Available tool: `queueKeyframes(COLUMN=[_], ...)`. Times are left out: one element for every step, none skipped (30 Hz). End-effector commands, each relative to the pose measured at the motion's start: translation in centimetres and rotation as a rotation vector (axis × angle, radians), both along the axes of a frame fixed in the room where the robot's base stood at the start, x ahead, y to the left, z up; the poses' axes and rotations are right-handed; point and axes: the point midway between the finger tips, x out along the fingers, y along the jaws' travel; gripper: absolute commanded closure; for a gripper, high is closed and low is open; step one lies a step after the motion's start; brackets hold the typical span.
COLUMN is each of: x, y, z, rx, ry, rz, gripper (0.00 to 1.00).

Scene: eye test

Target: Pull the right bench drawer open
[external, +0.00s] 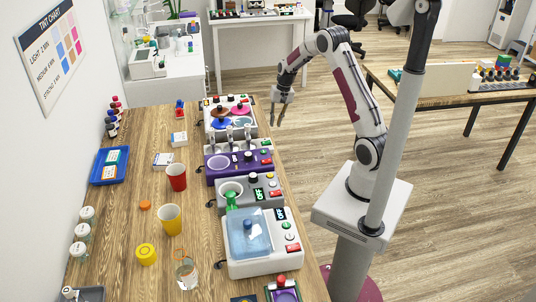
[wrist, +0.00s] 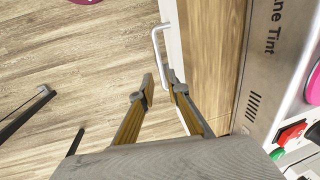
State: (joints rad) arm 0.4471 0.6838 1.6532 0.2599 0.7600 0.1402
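In the wrist view a white drawer front (wrist: 171,28) runs along the wooden bench's edge and carries a white bar handle (wrist: 155,46). My gripper (wrist: 160,84) is open. Its two fingers point at the handle, and the lower part of the bar shows between the fingertips, with the right fingertip overlapping the handle's lower end. I cannot tell whether either finger touches it. In the external view my gripper (external: 278,118) hangs just off the right edge of the bench (external: 145,190), near its far end. The drawer front and handle cannot be made out there.
A machine with coloured discs (external: 230,115) stands on the bench beside my gripper. A purple machine (external: 238,161), a grey one (external: 250,193) and a white one with a blue lid (external: 262,240) line the same edge. Open floor (external: 300,160) lies right of the bench.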

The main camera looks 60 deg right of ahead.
Motion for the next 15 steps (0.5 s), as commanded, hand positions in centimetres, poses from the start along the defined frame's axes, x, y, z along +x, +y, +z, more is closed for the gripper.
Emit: queueKeyframes(x=[-0.02, -0.02, -0.03, -0.03, -0.05, -0.05, -0.05, -0.05, -0.05, -0.05, -0.06, -0.05, -0.05, -0.04, -0.02], y=[0.00, 0.00, 0.01, 0.01, 0.01, 0.01, 0.01, 0.02, 0.02, 0.02, 0.03, 0.04, 0.04, 0.05, 0.08], z=[-0.03, -0.03, -0.02, -0.02, -0.03, -0.03, -0.03, -0.03, -0.03, -0.04, -0.05, -0.11, -0.17, -0.26, -0.41], rx=[0.000, 0.000, 0.000, 0.000, 0.000, 0.000, 0.000, 0.000, 0.000, 0.000, 0.000, 0.000, 0.000, 0.000, 0.000], ry=[0.000, 0.001, 0.001, 0.001, 0.001, 0.001, 0.001, 0.001, 0.001, 0.001, 0.001, 0.001, 0.002, 0.002, 0.002], rz=[-0.003, -0.004, -0.004, -0.004, -0.004, -0.004, -0.004, -0.004, -0.004, -0.004, -0.004, -0.004, -0.004, -0.004, -0.004], gripper=[0.85, 0.85, 0.85, 0.85, 0.85, 0.85, 0.85, 0.85, 0.85, 0.85, 0.85, 0.85, 0.85, 0.85, 0.85])
